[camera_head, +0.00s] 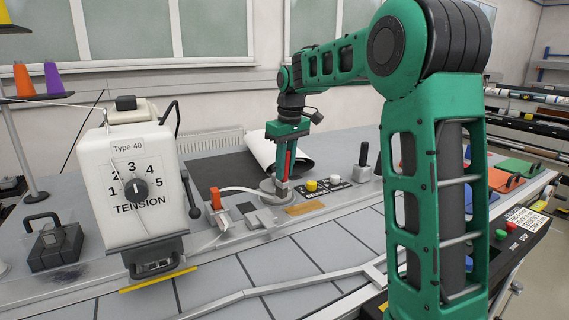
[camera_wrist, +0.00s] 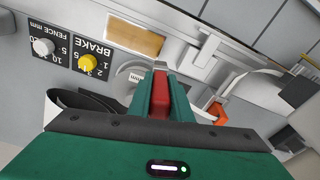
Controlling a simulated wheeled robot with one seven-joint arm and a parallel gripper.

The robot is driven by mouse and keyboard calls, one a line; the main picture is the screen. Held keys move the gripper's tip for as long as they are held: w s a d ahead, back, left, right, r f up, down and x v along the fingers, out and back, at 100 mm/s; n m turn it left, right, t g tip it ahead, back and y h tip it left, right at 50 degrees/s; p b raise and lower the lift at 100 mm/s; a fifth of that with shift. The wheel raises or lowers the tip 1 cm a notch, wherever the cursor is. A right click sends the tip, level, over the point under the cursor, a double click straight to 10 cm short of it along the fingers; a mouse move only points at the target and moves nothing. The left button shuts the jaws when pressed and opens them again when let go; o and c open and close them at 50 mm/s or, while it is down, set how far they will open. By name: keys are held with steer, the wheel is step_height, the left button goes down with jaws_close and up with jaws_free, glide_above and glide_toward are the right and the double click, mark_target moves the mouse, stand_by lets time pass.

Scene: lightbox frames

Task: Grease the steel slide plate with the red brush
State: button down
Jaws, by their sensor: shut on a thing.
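My gripper (camera_head: 287,170) points down over the table and is shut on the red brush (camera_head: 288,163). The wrist view also shows the red brush (camera_wrist: 160,95) between the green fingers, its pale tip facing away from my gripper. In the head view the brush's lower end is at or just above a round grey metal piece (camera_head: 268,185); I cannot tell whether they touch. Grey metal plates (camera_head: 262,218) lie to the left and nearer. I cannot tell for sure which metal surface is the slide plate, and no grease can be made out.
A yellow knob (camera_head: 311,186) marked BRAKE and a white knob (camera_head: 335,180) marked FENCE stand right of my gripper. A brown-yellow plate (camera_head: 304,208) lies in front. An orange-red lever (camera_head: 216,199) and the white TENSION machine head (camera_head: 133,185) stand left.

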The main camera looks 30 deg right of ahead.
steer(key=shift+d+r, duration=0.1)
steer(key=shift+r, duration=1.25)
